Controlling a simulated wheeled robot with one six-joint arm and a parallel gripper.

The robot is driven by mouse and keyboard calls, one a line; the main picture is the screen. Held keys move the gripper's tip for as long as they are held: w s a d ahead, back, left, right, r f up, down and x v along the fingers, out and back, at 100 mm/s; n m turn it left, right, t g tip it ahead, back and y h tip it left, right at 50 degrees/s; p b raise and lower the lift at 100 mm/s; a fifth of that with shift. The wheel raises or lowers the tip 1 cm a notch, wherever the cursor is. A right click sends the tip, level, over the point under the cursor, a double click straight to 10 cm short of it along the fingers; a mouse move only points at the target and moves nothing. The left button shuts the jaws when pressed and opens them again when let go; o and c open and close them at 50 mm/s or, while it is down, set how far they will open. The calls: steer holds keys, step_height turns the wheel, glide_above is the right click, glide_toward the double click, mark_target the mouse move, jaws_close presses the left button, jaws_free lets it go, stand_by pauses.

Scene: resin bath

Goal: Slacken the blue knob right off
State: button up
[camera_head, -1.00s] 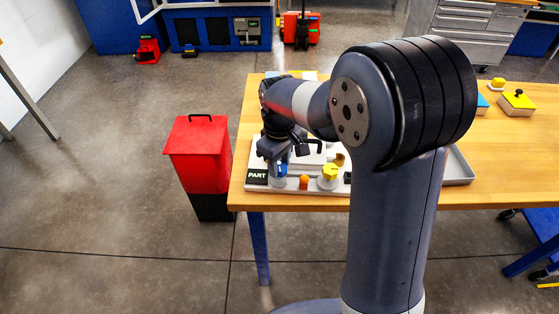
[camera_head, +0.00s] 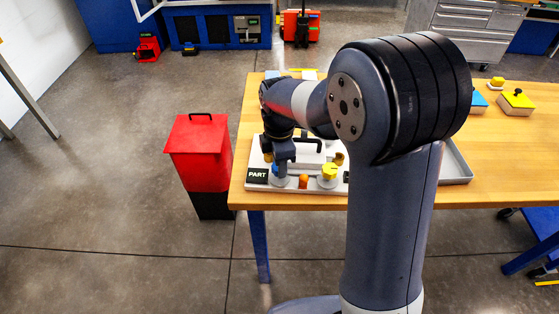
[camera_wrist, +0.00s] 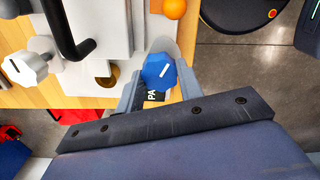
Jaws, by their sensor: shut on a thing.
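The blue knob (camera_wrist: 158,71) has a white line on its top and sits between my gripper's fingers in the wrist view. My gripper (camera_wrist: 158,82) is shut on it, with one finger at each side. In the head view my gripper (camera_head: 281,168) is over the front left of the white fixture plate (camera_head: 318,187), and it hides most of the knob there. A black label reading PART (camera_head: 257,176) is on the plate just left of the gripper.
A red bin (camera_head: 200,150) stands left of the wooden table (camera_head: 490,180).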

steer(key=n, duration=0.4)
steer(key=shift+n, duration=0.4)
stand_by(0.4)
steer(key=o, duration=1)
step_height(320, 180, up, 11)
steer(key=shift+f, duration=0.2)
step_height(320, 180, down, 11)
steer(key=shift+r, duration=0.15)
stand_by(0.3)
